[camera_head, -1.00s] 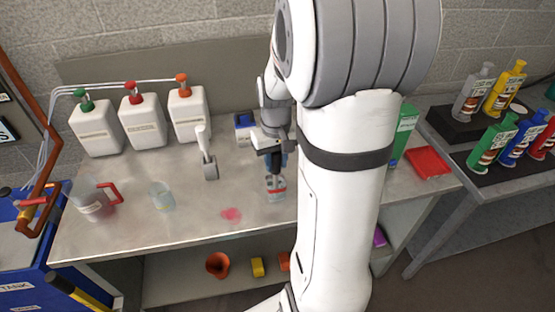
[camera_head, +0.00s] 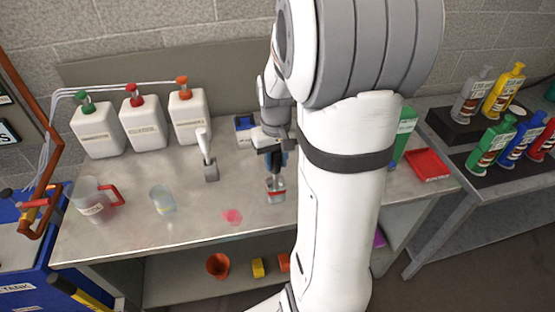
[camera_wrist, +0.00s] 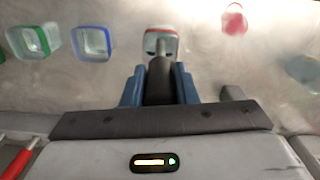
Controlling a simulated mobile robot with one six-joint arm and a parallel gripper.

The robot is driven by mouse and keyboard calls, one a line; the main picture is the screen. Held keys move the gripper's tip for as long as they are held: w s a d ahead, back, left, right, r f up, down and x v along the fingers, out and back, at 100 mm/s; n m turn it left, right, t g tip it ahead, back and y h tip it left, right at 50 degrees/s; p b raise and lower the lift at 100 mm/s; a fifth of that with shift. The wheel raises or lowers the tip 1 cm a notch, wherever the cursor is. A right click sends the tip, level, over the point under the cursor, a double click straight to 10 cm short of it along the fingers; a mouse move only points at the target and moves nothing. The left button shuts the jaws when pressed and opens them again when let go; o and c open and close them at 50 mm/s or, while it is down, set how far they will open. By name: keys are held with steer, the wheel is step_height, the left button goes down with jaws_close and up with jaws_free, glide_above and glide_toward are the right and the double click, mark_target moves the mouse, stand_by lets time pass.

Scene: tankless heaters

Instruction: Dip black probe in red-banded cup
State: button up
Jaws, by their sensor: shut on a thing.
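The red-banded cup (camera_head: 276,195) is a small clear cup standing on the steel bench, below my gripper. It also shows at the top middle of the wrist view (camera_wrist: 174,50). My gripper (camera_wrist: 159,88) is shut on the black probe (camera_wrist: 160,78), with a blue finger on each side. In the head view the probe (camera_head: 276,169) hangs upright from my gripper (camera_head: 277,158). Its thin lower end overlaps the cup's opening in both views. How deep the tip sits inside the cup is unclear.
In the wrist view a blue-rimmed cup (camera_wrist: 93,44) and a green-rimmed cup (camera_wrist: 34,41) stand to the left. A clear beaker (camera_head: 162,198), a red-handled jug (camera_head: 92,203), a pink patch (camera_head: 232,216) and a grey stand with a white handle (camera_head: 209,168) are on the bench.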

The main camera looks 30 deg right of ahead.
step_height(320, 180, up, 9)
steer(key=p, duration=0.6)
steer(key=shift+s+f, duration=0.1)
steer(key=shift+f, duration=0.05)
stand_by(1.3)
